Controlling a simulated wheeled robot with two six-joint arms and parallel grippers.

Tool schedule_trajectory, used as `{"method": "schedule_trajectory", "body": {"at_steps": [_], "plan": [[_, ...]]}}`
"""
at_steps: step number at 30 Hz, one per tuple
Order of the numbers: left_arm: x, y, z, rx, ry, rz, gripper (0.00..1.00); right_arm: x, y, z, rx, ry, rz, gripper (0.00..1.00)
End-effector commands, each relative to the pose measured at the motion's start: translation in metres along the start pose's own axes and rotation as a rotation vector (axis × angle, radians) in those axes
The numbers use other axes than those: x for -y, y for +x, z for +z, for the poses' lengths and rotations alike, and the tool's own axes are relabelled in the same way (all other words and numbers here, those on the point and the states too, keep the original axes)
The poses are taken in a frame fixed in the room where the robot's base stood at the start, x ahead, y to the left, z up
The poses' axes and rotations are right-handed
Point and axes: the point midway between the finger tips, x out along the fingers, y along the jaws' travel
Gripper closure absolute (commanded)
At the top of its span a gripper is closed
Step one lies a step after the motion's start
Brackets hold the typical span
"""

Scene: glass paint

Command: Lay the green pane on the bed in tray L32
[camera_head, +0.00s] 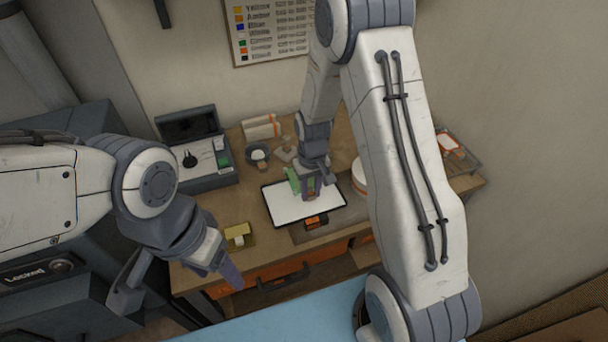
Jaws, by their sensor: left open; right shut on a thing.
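A green pane (292,180) shows as a small green strip at the left side of my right gripper (310,192). That gripper is shut on the pane and points down over a white, dark-rimmed panel (290,209) on the wooden bench. The gripper and arm hide part of the pane and panel, and I cannot tell whether the pane touches the panel. No tray label L32 is readable. My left gripper (178,284) is open and empty at the lower left, in front of the bench and away from the pane.
A small orange-and-black device (316,222) sits at the panel's front edge. A yellow item (239,233) lies left of it. A grey case (202,165) with an open lid, a dark bowl (258,154) and an orange-white round container (359,175) surround the panel. A wall chart (272,32) hangs behind.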

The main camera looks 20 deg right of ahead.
Motion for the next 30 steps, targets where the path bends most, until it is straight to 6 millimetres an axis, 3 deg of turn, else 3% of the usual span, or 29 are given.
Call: {"method": "schedule_trajectory", "body": {"at_steps": [8, 22, 30], "plan": [[0.001, 0.011, 0.001, 0.0, -0.001, 0.0, 0.35, 0.0, 0.012, 0.0, 0.0, 0.0, 0.0, 1.0], [0.004, 0.049, 0.003, 0.0, -0.001, 0.0, 0.35, 0.0, 0.06, 0.0, 0.001, 0.0, 0.0, 1.0], [0.004, 0.052, 0.003, 0.0, -0.001, 0.0, 0.35, 0.0, 0.066, 0.0, 0.0, 0.0, 0.0, 1.0]]}}
